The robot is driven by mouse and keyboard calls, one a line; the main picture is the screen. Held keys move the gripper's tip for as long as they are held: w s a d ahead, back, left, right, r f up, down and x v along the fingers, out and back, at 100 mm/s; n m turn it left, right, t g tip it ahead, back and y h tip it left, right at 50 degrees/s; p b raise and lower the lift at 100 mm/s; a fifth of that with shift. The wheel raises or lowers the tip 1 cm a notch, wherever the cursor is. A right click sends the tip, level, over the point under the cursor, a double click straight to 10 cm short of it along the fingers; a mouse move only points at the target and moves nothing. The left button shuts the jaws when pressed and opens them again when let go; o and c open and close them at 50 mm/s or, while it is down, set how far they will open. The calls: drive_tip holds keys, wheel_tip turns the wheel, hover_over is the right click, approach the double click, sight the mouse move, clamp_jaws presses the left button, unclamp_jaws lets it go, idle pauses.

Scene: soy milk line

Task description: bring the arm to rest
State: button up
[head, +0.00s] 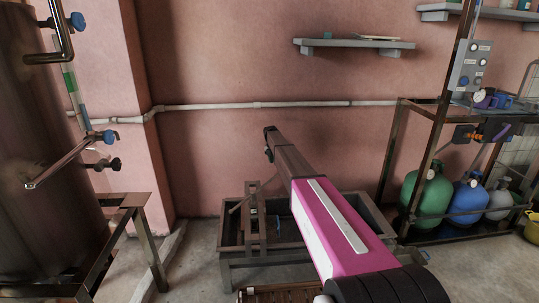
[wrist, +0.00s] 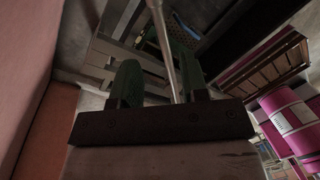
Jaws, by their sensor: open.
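My arm, pink and white with a grey-brown forearm, reaches up from the lower right in the head view. My gripper (head: 269,142) is a dark shape at its far end, in front of the pink wall and above a metal basin (head: 262,257). The wrist view shows my gripper (wrist: 157,80) with its two green fingers apart. A thin metal rod (wrist: 162,35) shows between the fingers in that picture. I cannot tell its depth or whether it touches them. Nothing is clearly held.
A big metal tank (head: 45,150) with blue-knobbed taps (head: 105,137) stands at left. A wall shelf (head: 355,47) and a white pipe (head: 255,105) are behind the arm. A rack (head: 390,155) at right has green (head: 427,195) and blue (head: 468,197) gas cylinders. Air around the gripper looks clear.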

drive_tip(key=s+d+m, duration=0.1)
drive_tip(key=s+m, duration=1.2)
drive_tip(key=s, duration=1.5)
drive_tip(key=s+d+m+t+y, duration=0.1)
drive_tip(key=s+m, duration=1.3)
drive_tip(key=s, duration=1.5)
drive_tip(key=shift+s+d+f+m+y, duration=0.3)
drive_tip(key=shift+s+d, duration=0.05)
drive_tip(key=shift+d, duration=0.3)
drive_tip(key=shift+w, duration=0.1)
